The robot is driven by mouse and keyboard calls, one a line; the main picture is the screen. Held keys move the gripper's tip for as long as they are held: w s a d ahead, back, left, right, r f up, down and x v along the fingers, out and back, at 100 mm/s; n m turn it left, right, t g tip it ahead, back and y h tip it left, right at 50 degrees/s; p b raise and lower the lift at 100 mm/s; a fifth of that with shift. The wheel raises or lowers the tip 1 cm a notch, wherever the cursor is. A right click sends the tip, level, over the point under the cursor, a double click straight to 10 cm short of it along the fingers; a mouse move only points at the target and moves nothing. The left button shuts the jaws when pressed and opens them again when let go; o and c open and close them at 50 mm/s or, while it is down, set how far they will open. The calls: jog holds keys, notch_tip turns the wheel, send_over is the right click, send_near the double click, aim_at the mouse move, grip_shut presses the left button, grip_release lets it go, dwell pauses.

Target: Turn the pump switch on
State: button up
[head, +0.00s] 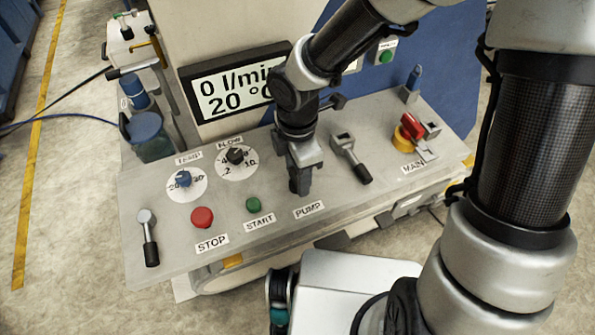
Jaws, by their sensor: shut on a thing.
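My gripper (299,182) points down onto the grey control panel (275,237), just behind the label PUMP (308,210). It is shut on the pump switch, which the fingers and gripper body hide almost completely. I cannot make out the switch's position. The display (235,85) behind the panel reads 0 l/min and 20 °C, its right end covered by my arm.
Left of my gripper are a green START button (253,204), a red STOP button (202,218), the FLOW knob (235,156) and TEMP knob (184,179). A black-handled lever (352,160) and the red-yellow MAIN switch (411,130) stand to the right.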

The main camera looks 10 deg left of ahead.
jog(key=m+b, duration=0.1)
jog(key=m, duration=0.3)
jog(key=m+b, duration=0.1)
jog(key=m, duration=0.3)
jog(key=shift+m, duration=0.3)
jog(key=m+b, duration=0.2)
jog(key=m, duration=0.2)
jog(key=shift+f+m, duration=0.1)
jog(key=shift+m, duration=0.2)
jog(key=shift+m+b, duration=0.85)
jog(key=shift+m, duration=1.35)
jog(key=o, duration=1.1)
jog(key=shift+c, duration=0.2)
jog(key=shift+r, duration=0.2)
